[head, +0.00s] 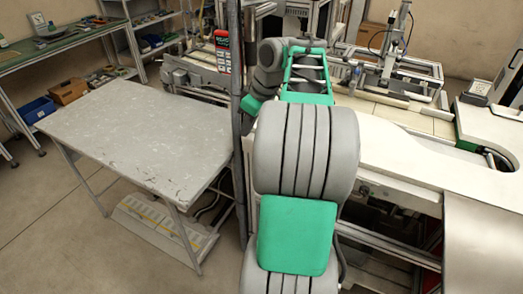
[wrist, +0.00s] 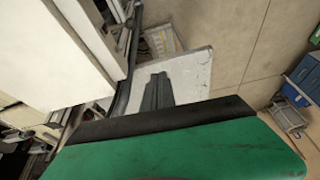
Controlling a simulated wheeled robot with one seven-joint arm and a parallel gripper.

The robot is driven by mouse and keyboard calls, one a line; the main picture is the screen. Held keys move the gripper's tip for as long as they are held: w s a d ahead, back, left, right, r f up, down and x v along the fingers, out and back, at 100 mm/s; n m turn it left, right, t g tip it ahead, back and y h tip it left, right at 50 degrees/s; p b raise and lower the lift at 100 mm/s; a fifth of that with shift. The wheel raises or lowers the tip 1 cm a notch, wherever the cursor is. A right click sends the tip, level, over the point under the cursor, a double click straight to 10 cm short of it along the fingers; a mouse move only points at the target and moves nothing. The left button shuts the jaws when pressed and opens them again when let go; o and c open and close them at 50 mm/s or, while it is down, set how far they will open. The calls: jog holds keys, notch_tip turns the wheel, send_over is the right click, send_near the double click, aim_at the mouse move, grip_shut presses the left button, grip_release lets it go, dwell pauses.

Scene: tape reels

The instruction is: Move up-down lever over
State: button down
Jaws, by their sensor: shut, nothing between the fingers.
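I cannot pick out the up-down lever for certain in either view. My gripper (wrist: 157,92) shows in the wrist view as dark grey fingers close together, shut and empty, past the black edge of my green wrist part. The fingers appear in front of the worn white table (wrist: 196,66), with nothing touching them that I can see. In the head view my grey and green arm reaches away up the middle, and it hides the fingers and part of the machine behind it.
A red control box (head: 222,50) hangs on a dark upright pole (head: 236,120) close to my arm. The worn white table (head: 140,135) stands left, its top bare. A white conveyor machine (head: 410,160) fills the right. Blue bins (head: 38,109) sit far left.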

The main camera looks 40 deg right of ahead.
jog(key=shift+n, duration=0.3)
jog(key=shift+s+d+f+b, duration=0.3)
jog(key=shift+d+f, duration=0.4)
jog(key=shift+f, duration=1.2)
jog(key=shift+s+d+f+b, duration=0.15)
jog(key=shift+d+f+b, duration=0.4)
jog(key=shift+f, duration=1.3)
jog(key=shift+s+d+f+b, duration=0.1)
jog(key=shift+s+d+f, duration=0.15)
jog(key=shift+d+f, duration=1.15)
jog(key=shift+a+f, duration=0.5)
jog(key=shift+a, duration=0.1)
jog(key=shift+f, duration=0.1)
